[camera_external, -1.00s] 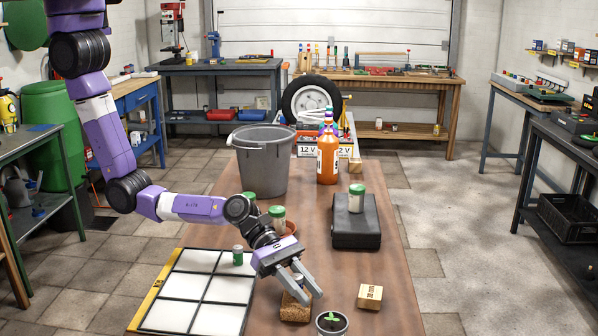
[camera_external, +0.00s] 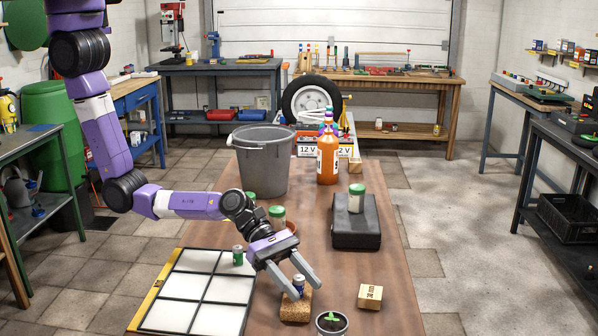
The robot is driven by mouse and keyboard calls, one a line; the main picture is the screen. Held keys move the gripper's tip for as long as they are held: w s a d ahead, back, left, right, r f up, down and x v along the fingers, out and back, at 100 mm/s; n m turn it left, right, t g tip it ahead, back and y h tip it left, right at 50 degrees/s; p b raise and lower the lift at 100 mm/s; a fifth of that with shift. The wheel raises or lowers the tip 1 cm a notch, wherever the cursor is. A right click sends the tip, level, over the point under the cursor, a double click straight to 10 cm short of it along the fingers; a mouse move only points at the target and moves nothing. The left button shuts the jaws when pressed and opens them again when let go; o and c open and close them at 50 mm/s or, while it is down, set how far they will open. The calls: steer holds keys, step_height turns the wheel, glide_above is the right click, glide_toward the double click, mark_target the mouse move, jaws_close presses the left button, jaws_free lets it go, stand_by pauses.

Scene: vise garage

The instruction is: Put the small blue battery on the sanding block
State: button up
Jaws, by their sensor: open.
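The small blue battery (camera_external: 299,283) stands upright on the sanding block (camera_external: 294,307), a tan cork-like block on the table near the front. The battery has a silvery top and a blue body. My gripper (camera_external: 305,290) is open, with one finger to the left of the battery and the other to its right. The left finger tip is close beside the battery; I cannot tell whether it touches. The right finger stands clearly apart from it.
A white-celled tray (camera_external: 180,290) with a green battery (camera_external: 238,255) lies to the left. A wooden block (camera_external: 370,296) and a small plant pot (camera_external: 331,323) stand right and front. A black case (camera_external: 356,237) bearing a jar, a grey bucket (camera_external: 265,170) and an orange bottle (camera_external: 327,160) stand behind.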

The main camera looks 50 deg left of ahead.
steer(key=v, duration=1)
stand_by(0.3)
